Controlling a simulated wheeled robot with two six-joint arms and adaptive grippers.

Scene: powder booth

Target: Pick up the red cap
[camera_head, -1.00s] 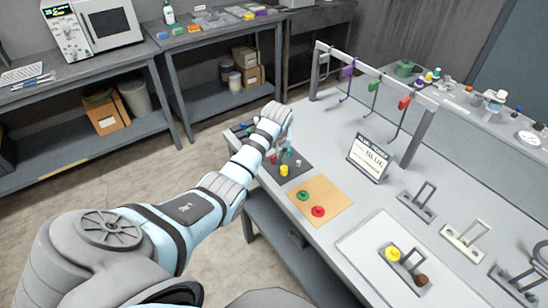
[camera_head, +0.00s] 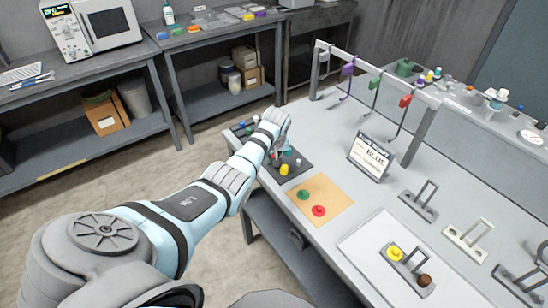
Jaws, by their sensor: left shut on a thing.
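My left gripper (camera_head: 281,147) is low over a dark mat (camera_head: 295,174) at the near left end of the grey table. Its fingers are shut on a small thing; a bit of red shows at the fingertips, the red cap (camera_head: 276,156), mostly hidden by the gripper. I cannot tell whether the cap still touches the mat. A yellow cap (camera_head: 284,170) and a small white cap (camera_head: 298,162) are close by on the mat. My right gripper is not in view.
An orange mat (camera_head: 335,192) with a green disc (camera_head: 303,195) and a red disc (camera_head: 319,211) lies nearby. A sign reading BLUE (camera_head: 371,156) and a rack with coloured hooks (camera_head: 404,101) stand further back. Metal stands (camera_head: 419,204) are at the right.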

